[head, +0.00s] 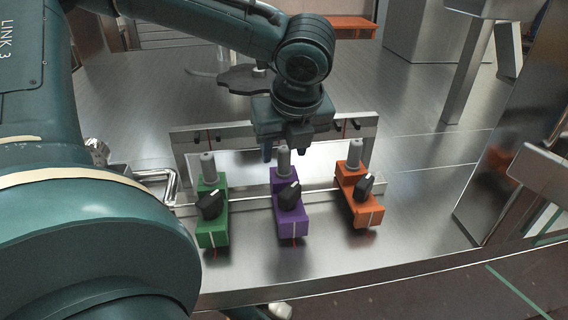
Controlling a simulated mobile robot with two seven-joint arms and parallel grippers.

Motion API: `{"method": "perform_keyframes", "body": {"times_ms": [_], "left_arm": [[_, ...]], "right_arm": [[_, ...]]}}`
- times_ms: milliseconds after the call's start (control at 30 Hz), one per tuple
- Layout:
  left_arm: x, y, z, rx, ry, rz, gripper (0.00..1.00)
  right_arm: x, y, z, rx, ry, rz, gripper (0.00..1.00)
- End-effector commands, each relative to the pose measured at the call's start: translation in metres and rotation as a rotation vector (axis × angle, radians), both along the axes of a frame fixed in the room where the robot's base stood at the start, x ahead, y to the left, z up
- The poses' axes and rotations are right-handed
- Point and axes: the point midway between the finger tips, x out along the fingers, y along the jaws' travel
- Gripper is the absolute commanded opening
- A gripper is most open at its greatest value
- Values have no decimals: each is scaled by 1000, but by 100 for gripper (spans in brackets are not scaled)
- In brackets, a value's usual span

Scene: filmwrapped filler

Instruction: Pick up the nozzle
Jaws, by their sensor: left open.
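Three grey nozzle-like cylinders stand upright on coloured blocks: one (208,166) on the green block (213,227), one (283,163) on the purple block (291,221), and one (353,154) on the orange block (365,211). Each block has a black knob on its front. My left gripper (285,152) points down, open, around or just behind the top of the middle cylinder. I cannot tell whether it touches it. The gripper body hides part of the rail behind. My right gripper is not in view.
The blocks sit at a metal rail (355,131) on a steel worktop (425,205). A wire-like metal tray (155,176) lies at the left. A dark flat part (245,80) lies behind my arm. Steel posts stand at the right. The worktop right of the orange block is clear.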

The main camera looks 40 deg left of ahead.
Motion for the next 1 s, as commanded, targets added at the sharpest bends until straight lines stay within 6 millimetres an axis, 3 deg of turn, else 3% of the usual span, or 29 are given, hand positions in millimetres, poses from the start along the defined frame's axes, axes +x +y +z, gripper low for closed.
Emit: {"method": "perform_keyframes", "body": {"times_ms": [133, 400, 1000], "left_arm": [[3, 6, -17, -1, 0, 0, 47], [4, 7, -20, 0, -2, 1, 47], [4, 7, -19, 0, -2, 1, 0]], "right_arm": [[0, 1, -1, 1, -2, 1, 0], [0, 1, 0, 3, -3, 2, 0], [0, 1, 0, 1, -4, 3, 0]]}}
